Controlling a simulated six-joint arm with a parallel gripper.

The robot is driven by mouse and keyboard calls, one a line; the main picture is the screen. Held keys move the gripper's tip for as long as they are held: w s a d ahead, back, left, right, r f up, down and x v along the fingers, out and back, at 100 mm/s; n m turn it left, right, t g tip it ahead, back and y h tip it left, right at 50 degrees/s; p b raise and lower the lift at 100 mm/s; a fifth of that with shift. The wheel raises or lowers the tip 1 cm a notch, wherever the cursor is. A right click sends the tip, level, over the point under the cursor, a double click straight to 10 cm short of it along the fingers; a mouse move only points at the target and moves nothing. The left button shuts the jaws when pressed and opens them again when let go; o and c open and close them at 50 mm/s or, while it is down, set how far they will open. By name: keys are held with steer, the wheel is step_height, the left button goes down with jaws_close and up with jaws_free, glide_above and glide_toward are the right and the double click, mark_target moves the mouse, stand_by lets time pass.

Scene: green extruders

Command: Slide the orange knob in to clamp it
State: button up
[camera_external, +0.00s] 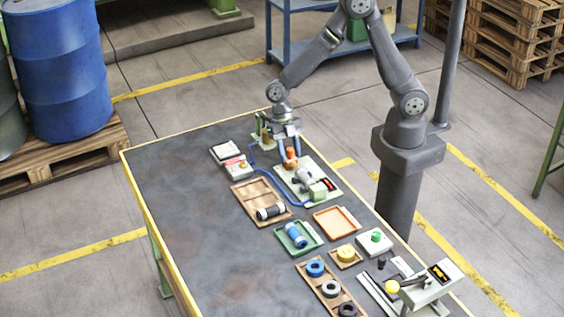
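The orange knob (290,163) is at the back left end of a pale green fixture plate (322,198) on the dark workbench. A grey cylindrical part (303,175) lies on the plate just in front of the knob. My gripper (289,149) points down right at the knob, with its fingers at or just above the orange top. At this size I cannot tell whether the fingers touch the knob or how far apart they are. Part of the knob's top is hidden by the fingers.
A blue cable (272,181) curves beside the fixture. A lever press (428,287) is at front right. The bench's left side is clear.

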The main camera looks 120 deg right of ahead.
mark_target(293, 162)
steer(key=shift+a, duration=1.4)
steer(key=o, duration=0.4)
steer(key=shift+c, duration=0.2)
step_height(293, 162, up, 9)
steer(key=shift+f, duration=0.2)
stand_by(0.3)
